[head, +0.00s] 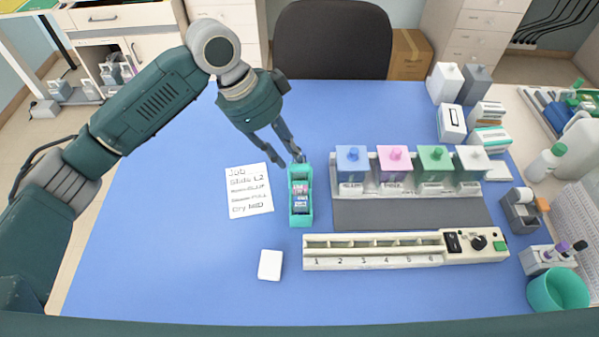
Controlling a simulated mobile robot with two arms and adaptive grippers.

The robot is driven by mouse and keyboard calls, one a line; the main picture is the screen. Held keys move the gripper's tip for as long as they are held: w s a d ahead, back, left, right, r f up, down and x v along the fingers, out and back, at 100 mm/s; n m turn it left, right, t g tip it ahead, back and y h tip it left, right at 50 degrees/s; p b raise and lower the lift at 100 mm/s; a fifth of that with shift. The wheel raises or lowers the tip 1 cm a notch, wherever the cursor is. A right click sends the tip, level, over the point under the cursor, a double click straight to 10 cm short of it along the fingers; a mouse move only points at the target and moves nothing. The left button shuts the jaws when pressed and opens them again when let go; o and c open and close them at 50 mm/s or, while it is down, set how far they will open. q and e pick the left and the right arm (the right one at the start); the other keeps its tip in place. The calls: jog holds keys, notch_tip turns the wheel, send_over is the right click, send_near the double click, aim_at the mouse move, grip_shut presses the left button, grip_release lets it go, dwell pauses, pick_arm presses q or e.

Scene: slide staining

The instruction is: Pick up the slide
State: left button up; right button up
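A teal slide holder (307,217) stands on the blue table top, left of centre. My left gripper (292,161) reaches down from the upper left to the far end of the holder. Its two fingers are apart with a gap between them, and I see no slide between them. Whether the fingertips touch the holder I cannot tell. My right gripper is not in view.
A handwritten note (249,190) naming "Slide L2" lies left of the holder. A numbered strip (375,262) and a white block (270,265) lie nearer me. Staining jars with blue, pink, green and white lids (395,158) stand to the right. The table's left side is clear.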

aim_at(300, 177)
pick_arm(q)
jog(key=p+x, duration=0.1)
jog(key=x, duration=0.3)
jog(key=shift+s+f+p, duration=0.15)
jog(key=shift+f+p, duration=0.25)
jog(key=shift+s+f, duration=0.2)
jog(key=shift+f, duration=0.15)
jog(key=shift+w+d+f, duration=0.15)
jog(key=shift+w+f, duration=0.05)
jog(key=shift+w, duration=0.05)
jog(key=shift+w+d, duration=0.1)
jog(key=shift+w, duration=0.05)
jog(key=c, duration=0.4)
grip_shut()
jog(key=shift+r, duration=0.2)
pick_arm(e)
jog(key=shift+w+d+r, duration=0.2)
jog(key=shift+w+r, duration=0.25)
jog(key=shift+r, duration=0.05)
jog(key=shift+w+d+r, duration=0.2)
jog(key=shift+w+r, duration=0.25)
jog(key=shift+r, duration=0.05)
